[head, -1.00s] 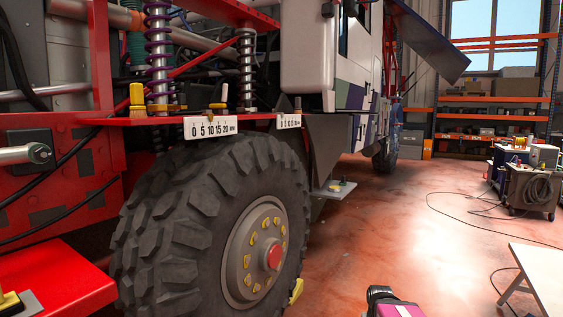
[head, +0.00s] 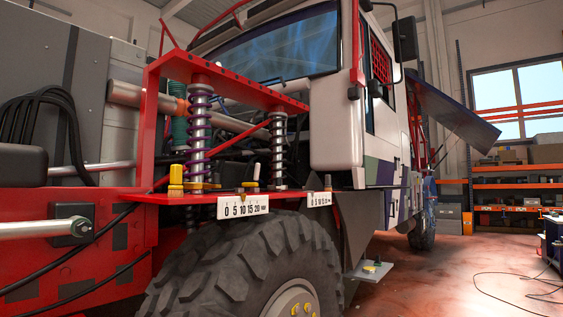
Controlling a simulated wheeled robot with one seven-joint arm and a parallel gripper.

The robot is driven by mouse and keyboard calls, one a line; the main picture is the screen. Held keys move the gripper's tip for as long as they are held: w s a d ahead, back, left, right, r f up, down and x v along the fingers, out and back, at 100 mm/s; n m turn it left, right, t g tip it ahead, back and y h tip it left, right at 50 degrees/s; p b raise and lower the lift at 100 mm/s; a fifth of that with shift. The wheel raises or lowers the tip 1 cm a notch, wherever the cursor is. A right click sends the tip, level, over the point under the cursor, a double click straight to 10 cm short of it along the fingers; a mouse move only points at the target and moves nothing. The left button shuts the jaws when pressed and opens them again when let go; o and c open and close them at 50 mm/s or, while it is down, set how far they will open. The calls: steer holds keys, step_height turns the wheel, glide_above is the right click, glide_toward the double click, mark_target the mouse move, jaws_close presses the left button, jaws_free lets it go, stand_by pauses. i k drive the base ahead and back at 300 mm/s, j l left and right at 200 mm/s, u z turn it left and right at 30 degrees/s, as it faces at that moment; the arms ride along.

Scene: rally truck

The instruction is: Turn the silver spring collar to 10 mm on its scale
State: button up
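Two upright coil-over shocks stand on the red bracket over the truck's front wheel. The left one has a purple spring (head: 199,125) with a gold-coloured base. The right one has a grey-silver spring (head: 279,150) with a silver collar (head: 280,186) around its foot. A white scale (head: 243,207) marked 0 5 10 15 20 mm sits on the bracket edge, with a yellow-topped piece (head: 252,186) above it. A second, smaller white scale (head: 319,199) is farther right, with a small grey piece (head: 327,182) above it. Pointer readings are too small to tell. My gripper is not in view.
A large tyre (head: 245,265) bulges out below the bracket. A red frame (head: 230,82) surrounds the shock tops. A yellow-capped post (head: 175,180) stands left of them. A silver rod (head: 45,229) juts in at left. Open floor (head: 400,285) lies to the right.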

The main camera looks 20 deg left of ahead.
mark_target(278, 185)
steer(key=i+j, duration=0.1)
steer(key=i, duration=0.25)
steer(key=i+j, duration=0.15)
steer(key=i, duration=0.2)
steer(key=i+u, duration=0.15)
steer(key=u, duration=0.25)
steer(key=i+u, duration=0.1)
steer(key=u, duration=0.3)
steer(key=i+u, duration=0.15)
steer(key=u, duration=0.25)
steer(key=l+u, duration=0.2)
steer(key=k+l+u, duration=0.15)
steer(key=l, duration=0.25)
steer(key=i+j, duration=0.1)
steer(key=j, duration=0.45)
steer(key=i+u, duration=0.05)
